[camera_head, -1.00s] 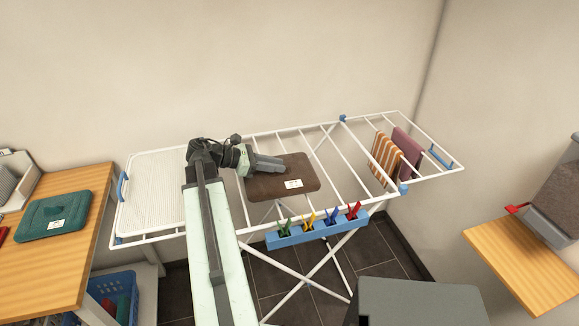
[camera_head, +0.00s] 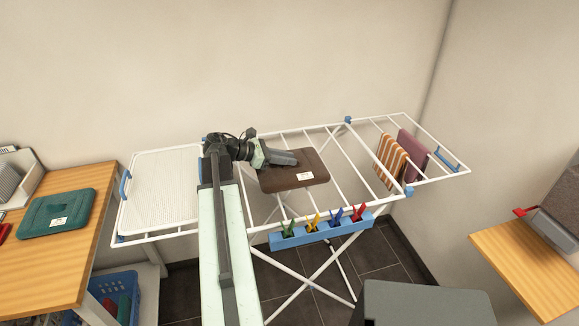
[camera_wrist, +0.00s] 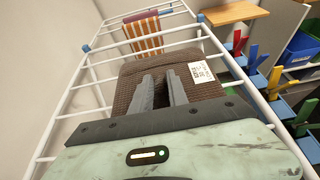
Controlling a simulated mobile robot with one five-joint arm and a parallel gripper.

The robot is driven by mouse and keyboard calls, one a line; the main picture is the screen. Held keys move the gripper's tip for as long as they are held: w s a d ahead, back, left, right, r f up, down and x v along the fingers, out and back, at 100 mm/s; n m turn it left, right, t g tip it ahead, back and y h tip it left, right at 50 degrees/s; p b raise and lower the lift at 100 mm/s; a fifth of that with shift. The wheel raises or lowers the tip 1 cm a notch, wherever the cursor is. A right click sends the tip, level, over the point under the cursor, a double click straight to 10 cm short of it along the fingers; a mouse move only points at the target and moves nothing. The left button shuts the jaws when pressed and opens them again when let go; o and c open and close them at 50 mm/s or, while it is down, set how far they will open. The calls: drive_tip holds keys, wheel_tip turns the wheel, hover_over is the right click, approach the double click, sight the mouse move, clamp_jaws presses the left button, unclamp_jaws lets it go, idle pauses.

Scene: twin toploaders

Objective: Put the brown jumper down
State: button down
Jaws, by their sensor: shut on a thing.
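The brown jumper (camera_head: 306,173) is a folded flat bundle with a white label, over the middle bars of the white drying rack (camera_head: 340,158). I cannot tell whether it touches the bars. My gripper (camera_head: 292,158) reaches onto it from the left and is shut on its near edge. In the wrist view, the two grey fingers of my gripper (camera_wrist: 163,90) lie over the jumper (camera_wrist: 125,88), with its label to their right. The cloth between the fingertips is partly hidden.
A white mesh panel (camera_head: 160,190) covers the rack's left end. An orange-striped cloth (camera_head: 391,160) and a mauve cloth (camera_head: 412,148) hang at the right. A blue peg holder (camera_head: 320,230) runs along the front. A folded green garment (camera_head: 57,212) lies on the left wooden table (camera_head: 75,260).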

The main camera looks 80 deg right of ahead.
drive_tip(key=shift+s+d, duration=0.25)
drive_tip(key=shift+d, duration=0.25)
drive_tip(key=f+b, duration=0.4)
drive_tip(key=shift+s+d, duration=0.15)
drive_tip(key=shift+d, duration=0.1)
drive_tip(key=shift+r, duration=0.2)
drive_tip(key=shift+f, duration=0.15)
drive_tip(key=c, duration=1.3)
unclamp_jaws()
